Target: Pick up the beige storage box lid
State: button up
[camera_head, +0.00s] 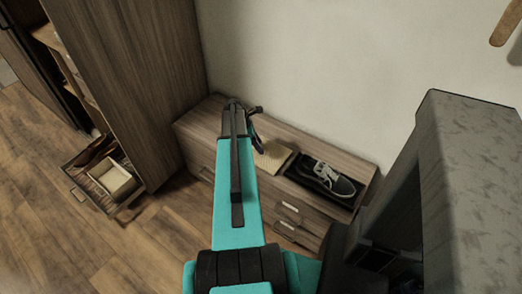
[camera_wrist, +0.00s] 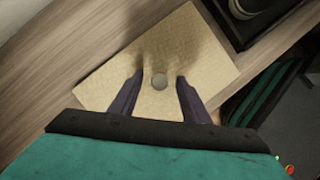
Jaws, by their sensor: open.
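The beige storage box lid (camera_head: 271,156) lies on top of a low wooden cabinet, partly hidden behind my arm in the head view. I cannot tell how far the fingertips are above the lid.
A tall wooden wardrobe (camera_head: 130,70) stands at the left. An open drawer (camera_head: 135,205) below it holds a beige box (camera_head: 114,179). A pale wall is behind.

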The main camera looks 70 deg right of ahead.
dwell(0.5)
grip_shut()
jog(key=shift+r, duration=0.1)
jog(key=shift+r, duration=0.7)
notch_tip(320, 180, up, 2)
jog(key=shift+r, duration=0.1)
jog(key=s+a+r+b, duration=0.1)
jog(key=s+a, duration=0.1)
jog(key=a, duration=1.3)
jog(key=shift+s+a+r, duration=0.15)
jog(key=shift+s+a, duration=0.15)
jog(key=shift+a, duration=0.1)
